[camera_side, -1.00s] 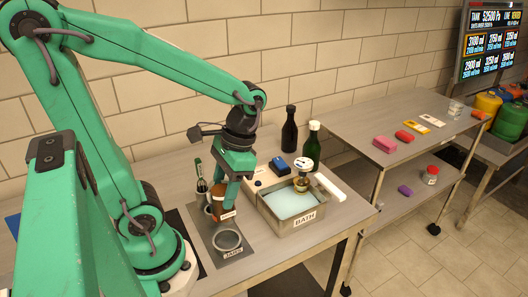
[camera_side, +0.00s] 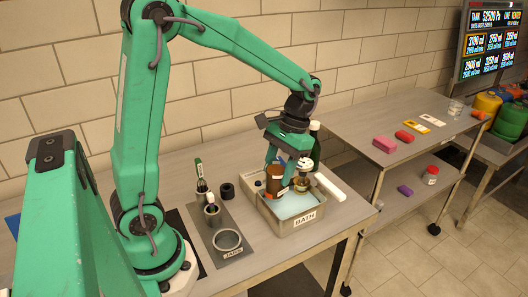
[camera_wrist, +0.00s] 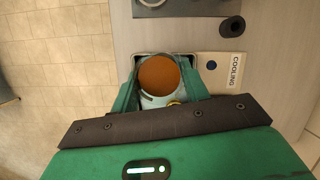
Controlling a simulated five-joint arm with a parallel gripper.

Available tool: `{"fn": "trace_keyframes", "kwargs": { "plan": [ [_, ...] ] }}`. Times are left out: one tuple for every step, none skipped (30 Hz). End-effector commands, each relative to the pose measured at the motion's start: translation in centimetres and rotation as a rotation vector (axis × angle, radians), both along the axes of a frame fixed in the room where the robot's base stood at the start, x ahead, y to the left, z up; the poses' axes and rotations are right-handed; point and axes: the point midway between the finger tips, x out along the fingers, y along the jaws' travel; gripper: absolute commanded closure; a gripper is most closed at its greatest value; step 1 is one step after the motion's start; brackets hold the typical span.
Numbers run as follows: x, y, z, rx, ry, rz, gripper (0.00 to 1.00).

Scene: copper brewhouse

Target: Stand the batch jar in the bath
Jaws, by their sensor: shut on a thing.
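The amber-brown batch jar (camera_side: 274,180) is upright in my gripper (camera_side: 277,168), which is shut on it. The jar is over the left back part of the bath (camera_side: 283,225), a metal tub with pale blue water and a BATH label. I cannot tell whether the jar's base touches the water or the floor of the tub. In the wrist view the jar's round brown top (camera_wrist: 159,76) sits between the two green fingers, with the bath's rim (camera_wrist: 150,54) around it.
A brass and white device (camera_side: 302,183) stands in the bath, close right of the jar. A grey JARS mat (camera_side: 222,222) with an empty ring holder lies left of the bath.

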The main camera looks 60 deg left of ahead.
Motion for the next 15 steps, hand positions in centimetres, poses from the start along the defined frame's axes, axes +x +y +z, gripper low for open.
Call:
{"fn": "trace_keyframes", "kwargs": {
  "plan": [
    [0.8, 0.1, -0.3, 0.002, 0.001, 0.011, 1.0],
    [1.2, 0.2, -0.4, 0.004, 0.002, 0.016, 1.0],
    [1.6, 0.3, -0.6, 0.005, 0.0, 0.022, 1.0],
    [1.9, 0.3, -0.7, 0.007, 0.001, 0.026, 1.0],
    [2.2, 0.4, -0.8, 0.008, 0.001, 0.031, 1.0],
    [2.5, 0.4, -0.9, 0.009, -0.001, 0.036, 1.0],
    [2.7, 0.5, -0.9, 0.01, -0.001, 0.038, 1.0],
    [2.8, 0.5, -1.0, 0.011, 0.0, 0.041, 1.0],
    [3.0, 0.5, -1.1, 0.011, 0.0, 0.043, 1.0],
    [3.1, 0.5, -1.1, 0.012, 0.0, 0.044, 1.0],
    [3.1, 0.5, -1.1, 0.012, -0.001, 0.044, 1.0],
    [3.2, 0.5, -1.1, 0.012, -0.001, 0.045, 1.0],
    [3.2, 0.5, -1.1, 0.013, -0.002, 0.045, 1.0],
    [3.2, 0.5, -1.1, 0.013, -0.002, 0.045, 1.0],
    [3.2, 0.5, -1.1, 0.013, -0.002, 0.045, 1.0]
  ]
}}
